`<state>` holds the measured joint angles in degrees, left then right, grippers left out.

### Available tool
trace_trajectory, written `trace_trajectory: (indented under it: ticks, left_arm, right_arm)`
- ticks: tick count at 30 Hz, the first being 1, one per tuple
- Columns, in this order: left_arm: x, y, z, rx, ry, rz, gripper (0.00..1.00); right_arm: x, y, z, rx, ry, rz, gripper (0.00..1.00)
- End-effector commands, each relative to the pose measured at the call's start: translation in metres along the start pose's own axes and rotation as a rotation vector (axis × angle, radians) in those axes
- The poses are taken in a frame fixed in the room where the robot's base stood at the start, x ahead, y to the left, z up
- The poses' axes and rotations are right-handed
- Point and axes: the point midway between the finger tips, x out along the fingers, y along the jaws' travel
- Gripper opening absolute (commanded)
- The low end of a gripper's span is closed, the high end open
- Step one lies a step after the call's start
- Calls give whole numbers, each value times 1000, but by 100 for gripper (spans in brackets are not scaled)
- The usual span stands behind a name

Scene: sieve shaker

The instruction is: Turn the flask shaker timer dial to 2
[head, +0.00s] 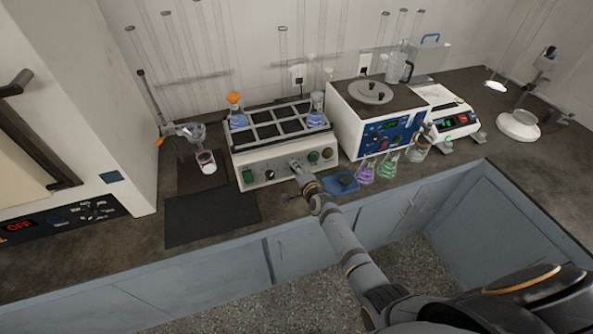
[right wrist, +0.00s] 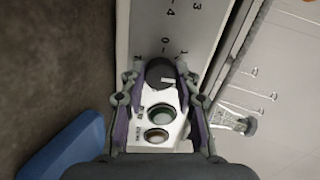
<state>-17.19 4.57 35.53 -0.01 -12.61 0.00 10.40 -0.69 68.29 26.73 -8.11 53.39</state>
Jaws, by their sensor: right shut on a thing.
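The flask shaker (head: 243,163) is a pale box on the bench with a black rack on top holding flasks. My right gripper (head: 297,167) reaches its front panel. In the right wrist view the gripper (right wrist: 161,82) is shut on a dark round dial (right wrist: 160,70) with a small white mark, its fingers on both sides. Scale numbers 3 and 4 show further up the panel; the dial's own scale is largely hidden, so I cannot read its setting. Another black knob (head: 270,174) and a green switch (head: 248,177) sit left of the gripper. My left gripper is not in view.
Two round buttons (right wrist: 160,113) lie close to the gripped dial. A blue pad (head: 338,186) and purple and green flasks (head: 387,167) stand right of my arm. A dark mat (head: 210,219) lies in front left. A water bath (head: 345,125) stands at the right.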

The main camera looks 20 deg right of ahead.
Motion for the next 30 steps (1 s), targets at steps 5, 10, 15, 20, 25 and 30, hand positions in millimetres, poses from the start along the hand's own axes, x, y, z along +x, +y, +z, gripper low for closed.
trace_trajectory:
  ticks: [5, 10, 15, 20, 25, 30]
  left_arm:
    - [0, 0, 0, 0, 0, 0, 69]
    - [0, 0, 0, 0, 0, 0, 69]
    - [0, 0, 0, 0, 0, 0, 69]
    - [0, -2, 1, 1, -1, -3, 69]
    - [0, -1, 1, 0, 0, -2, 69]
    - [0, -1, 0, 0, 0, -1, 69]
  right_arm:
    - [0, 0, 0, -1, 0, -1, 32]
    - [0, 0, 0, -1, 0, 0, 54]
    - [0, 0, 0, -1, 0, 0, 54]
    - [-3, 0, 0, -1, 0, 0, 54]
    - [-26, 1, 0, -2, 0, -1, 54]
    - [-66, 1, 0, -2, 0, 1, 54]
